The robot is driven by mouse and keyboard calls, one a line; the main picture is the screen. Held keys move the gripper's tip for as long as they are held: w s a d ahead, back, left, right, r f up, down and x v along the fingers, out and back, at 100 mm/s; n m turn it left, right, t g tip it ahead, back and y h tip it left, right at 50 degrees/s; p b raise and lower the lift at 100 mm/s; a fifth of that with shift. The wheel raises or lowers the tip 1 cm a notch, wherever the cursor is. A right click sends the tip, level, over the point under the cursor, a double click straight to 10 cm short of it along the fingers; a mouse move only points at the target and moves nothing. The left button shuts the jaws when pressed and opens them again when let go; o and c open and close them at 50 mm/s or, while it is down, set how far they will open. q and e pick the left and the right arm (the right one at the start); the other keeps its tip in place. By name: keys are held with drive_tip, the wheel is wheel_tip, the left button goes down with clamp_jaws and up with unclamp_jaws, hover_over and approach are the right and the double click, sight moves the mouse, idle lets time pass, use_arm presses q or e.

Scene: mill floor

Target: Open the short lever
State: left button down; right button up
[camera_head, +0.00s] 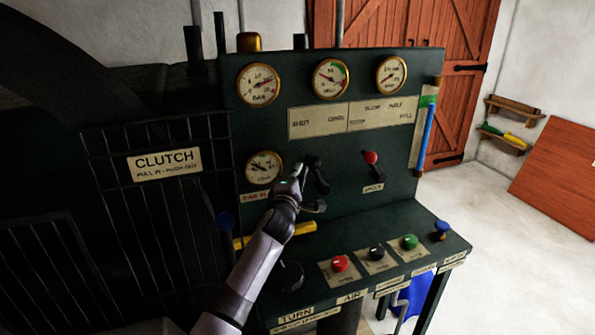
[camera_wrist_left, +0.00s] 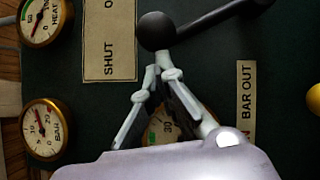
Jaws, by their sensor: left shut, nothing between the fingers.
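A black lever with a ball knob (camera_head: 318,180) stands on the green panel, below the label strip marked SHUT. Its black ball (camera_wrist_left: 157,31) and arm show at the top of the left wrist view. A lever with a red knob (camera_head: 371,158) is to its right, its black arm slanting down. No label I can read says which is the short lever. My left gripper (camera_head: 303,172) is shut and empty at the black lever. In the left wrist view its fingertips (camera_wrist_left: 160,72) are just under the ball; I cannot tell whether they touch it.
Round gauges line the panel; one gauge (camera_head: 264,168) is left of my gripper. A ledge holds a red button (camera_head: 340,264), a black one (camera_head: 376,254) and a green one (camera_head: 409,242). A grille guard marked CLUTCH (camera_head: 165,162) stands left.

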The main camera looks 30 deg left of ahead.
sight(315, 163)
use_arm(q)
drive_tip(key=w+d+r+m+g+p, duration=0.1)
drive_tip(key=w+r+p, duration=0.1)
drive_tip(key=w+d+r+m+g+p, duration=0.1)
drive_tip(key=d+r+m+p, duration=0.1)
drive_tip(key=p, duration=0.1)
drive_tip(key=shift+w+d+h+p, duration=0.2)
drive_tip(key=shift+w+h+p, duration=0.1)
drive_tip(key=shift+w+h, duration=0.1)
drive_tip(key=w+d+m+g+b, duration=0.1)
drive_tip(key=w+d+m+g, duration=0.3)
drive_tip(key=w+d, duration=0.2)
drive_tip(key=shift+w+r+m+y+b, duration=0.2)
drive_tip(key=shift+w+m+y+b, duration=0.1)
drive_tip(key=shift+w+b, duration=0.1)
use_arm(e)
drive_tip(key=r, duration=0.1)
drive_tip(key=w+d+r, duration=0.1)
drive_tip(key=r, duration=0.2)
drive_tip(key=shift+w+d+r, duration=0.1)
drive_tip(key=shift+w+d, duration=0.15)
drive_tip(key=shift+w, duration=0.05)
use_arm(q)
drive_tip(key=shift+d, duration=0.1)
use_arm(e)
drive_tip(key=shift+r, duration=0.1)
